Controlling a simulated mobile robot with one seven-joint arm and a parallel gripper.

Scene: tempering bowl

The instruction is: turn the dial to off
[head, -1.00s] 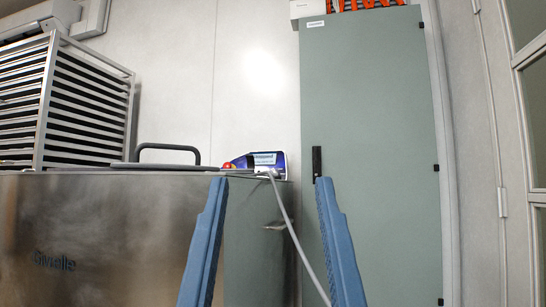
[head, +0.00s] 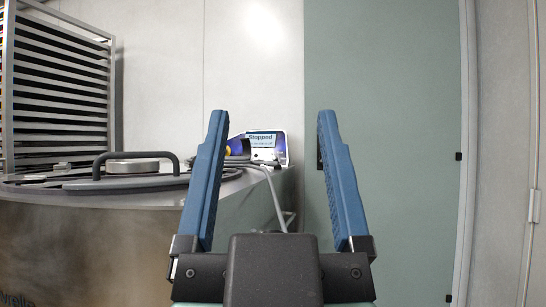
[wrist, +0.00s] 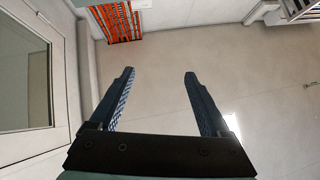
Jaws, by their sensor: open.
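A small control unit (head: 267,151) with a lit screen reading "Stopped" stands at the back edge of the steel tank's top in the head view. A dark rounded part and a bit of yellow show at its left side, partly behind my left finger; I cannot tell whether either is the dial. No dial pointer or off mark is readable. My gripper (head: 273,115) is open and empty, its two blue fingers apart, with the unit seen in the gap between them. In the wrist view my gripper (wrist: 160,75) faces bare wall; the unit is not seen there.
The round steel tank (head: 90,235) fills the lower left, with a black-handled lid (head: 125,182) on top. A grey cable (head: 274,195) hangs from the unit. A slatted rack (head: 60,90) stands behind left.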

